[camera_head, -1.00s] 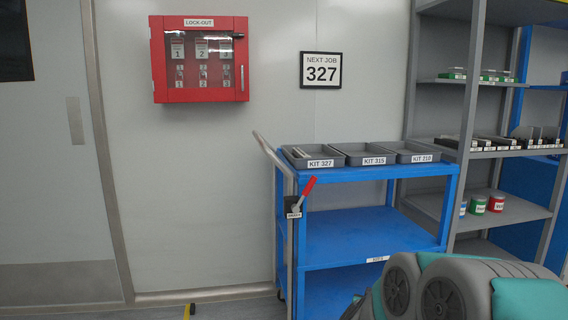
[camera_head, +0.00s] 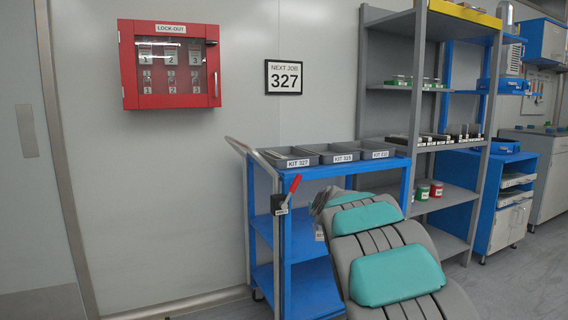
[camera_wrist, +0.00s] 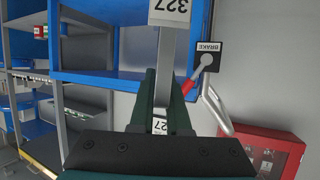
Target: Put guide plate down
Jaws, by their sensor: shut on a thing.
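In the wrist view, which is upside down, my gripper (camera_wrist: 163,78) is shut on a narrow grey metal plate (camera_wrist: 167,50), which I take to be the guide plate. The plate carries a white label ending in 327 at its outer end. Its gripped end is partly hidden by the dark green fingers. The plate is held in the air in front of the blue cart (camera_head: 293,225). In the head view my arm covers the gripper and most of the plate.
On the cart top are a KIT 327 tray (camera_head: 287,158), a KIT 315 tray (camera_head: 330,153) and a third tray (camera_head: 375,150). A red brake lever (camera_head: 294,184) stands at the cart's left. A grey shelf rack (camera_head: 420,100) is behind right. Floor at the right is clear.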

